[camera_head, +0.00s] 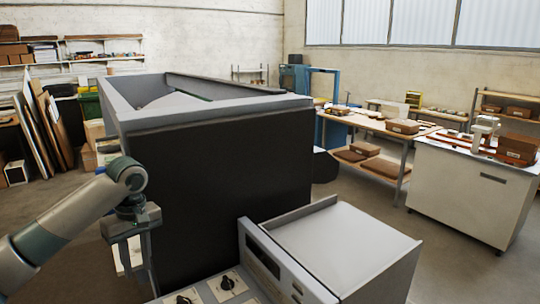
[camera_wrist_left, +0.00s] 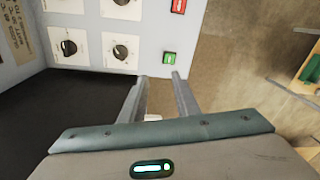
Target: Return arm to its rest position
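My left arm comes in from the left in the head view, and its gripper (camera_head: 132,272) points down beside the dark front of the laminator (camera_head: 225,165). In the left wrist view the two fingers of this gripper (camera_wrist_left: 159,84) stand apart with nothing held between them. The fingertips lie near the edge of the control panel (camera_wrist_left: 85,58), close to a green button (camera_wrist_left: 169,57). Several black knobs (camera_wrist_left: 120,52) and a red switch (camera_wrist_left: 179,6) show on the panel. My right gripper is in neither view.
A grey box-shaped unit (camera_head: 345,245) with a light top stands right of the panel knobs (camera_head: 227,283). A work table (camera_head: 375,122) and a white cabinet (camera_head: 465,190) stand at the right. Boards (camera_head: 40,125) lean at the left. Bare floor lies between machine and cabinet.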

